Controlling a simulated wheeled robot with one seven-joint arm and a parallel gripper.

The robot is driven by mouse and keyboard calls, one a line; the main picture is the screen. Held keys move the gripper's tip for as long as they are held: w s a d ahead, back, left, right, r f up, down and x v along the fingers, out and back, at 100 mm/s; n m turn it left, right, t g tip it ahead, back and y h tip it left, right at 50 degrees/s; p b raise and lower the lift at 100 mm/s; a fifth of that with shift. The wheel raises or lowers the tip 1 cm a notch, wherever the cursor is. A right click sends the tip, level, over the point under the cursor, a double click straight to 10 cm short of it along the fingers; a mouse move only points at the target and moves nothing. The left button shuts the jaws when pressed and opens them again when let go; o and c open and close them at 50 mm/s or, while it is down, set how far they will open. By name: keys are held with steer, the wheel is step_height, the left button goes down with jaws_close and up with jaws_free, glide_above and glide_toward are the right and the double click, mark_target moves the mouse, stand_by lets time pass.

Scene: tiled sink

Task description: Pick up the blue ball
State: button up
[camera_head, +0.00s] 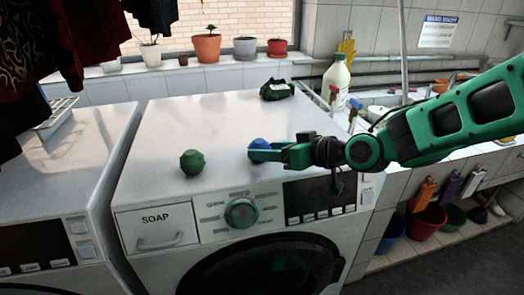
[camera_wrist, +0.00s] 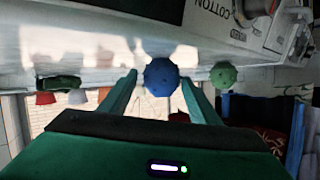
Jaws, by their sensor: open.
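The blue ball (camera_head: 259,143) sits on top of the white washing machine, partly hidden behind my gripper (camera_head: 256,153) in the head view. In the wrist view, which is upside down, the knobbly blue ball (camera_wrist: 161,77) shows between the tips of my gripper's two green fingers (camera_wrist: 160,84). The fingers are spread open, one on each side of the ball. I cannot tell whether either finger touches it. The arm reaches in from the right, low over the machine top.
A green ball (camera_head: 192,161) lies on the washing machine (camera_head: 150,190) left of my gripper. A dark green bundle (camera_head: 277,89) lies at the back. Several pots, including a terracotta one (camera_head: 207,48), line the sill. A white bottle (camera_head: 338,78) stands right. The machine top's middle is clear.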

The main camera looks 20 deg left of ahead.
steer(key=x, duration=0.3)
steer(key=shift+a, duration=0.1)
steer(key=c, duration=0.8)
